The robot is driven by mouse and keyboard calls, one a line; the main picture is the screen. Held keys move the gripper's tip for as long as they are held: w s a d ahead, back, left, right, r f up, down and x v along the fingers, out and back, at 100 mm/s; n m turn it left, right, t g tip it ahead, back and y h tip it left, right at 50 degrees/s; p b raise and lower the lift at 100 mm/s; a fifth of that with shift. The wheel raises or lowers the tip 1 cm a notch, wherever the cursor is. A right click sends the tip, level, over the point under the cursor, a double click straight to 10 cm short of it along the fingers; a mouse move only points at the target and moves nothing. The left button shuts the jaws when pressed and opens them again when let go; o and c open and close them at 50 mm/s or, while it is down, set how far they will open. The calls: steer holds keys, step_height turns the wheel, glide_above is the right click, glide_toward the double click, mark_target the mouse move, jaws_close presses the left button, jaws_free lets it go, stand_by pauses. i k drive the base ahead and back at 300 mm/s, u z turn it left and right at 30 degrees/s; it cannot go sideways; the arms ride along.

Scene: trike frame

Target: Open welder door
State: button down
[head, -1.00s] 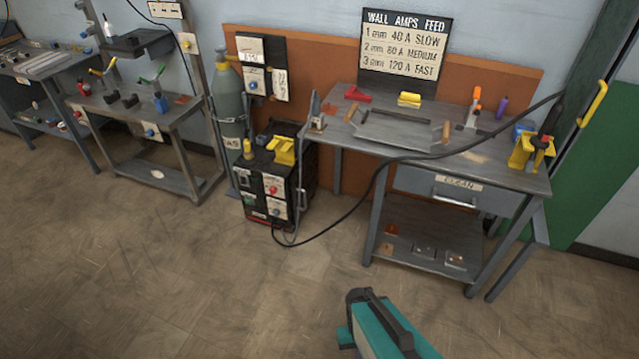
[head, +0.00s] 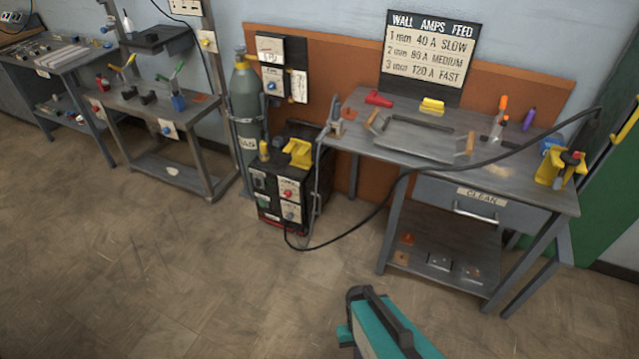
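The welder (head: 268,207) is a black box on the floor, left of the steel welding table. Its front has white labelled plates with a red knob (head: 288,194) and a blue-grey knob (head: 290,215). A yellow bracket (head: 298,152) sits on its top. A thin grey upright bar stands at its right front edge. I cannot make out a separate door outline or whether one is open. A teal and black part of my own body shows at the bottom centre, well apart from the welder. My gripper's fingers cannot be made out.
A grey gas cylinder (head: 246,108) stands behind the welder's left. A smaller workbench (head: 130,105) stands left. Floor in front of the welder (head: 190,270) is clear.

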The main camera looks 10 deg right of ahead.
mark_target(326, 165)
steer(key=i, duration=0.75)
steer(key=u, duration=0.35)
steer(key=k, duration=1.35)
steer(key=u, duration=0.9)
steer(key=i, duration=1.5)
steer(key=z, duration=0.15)
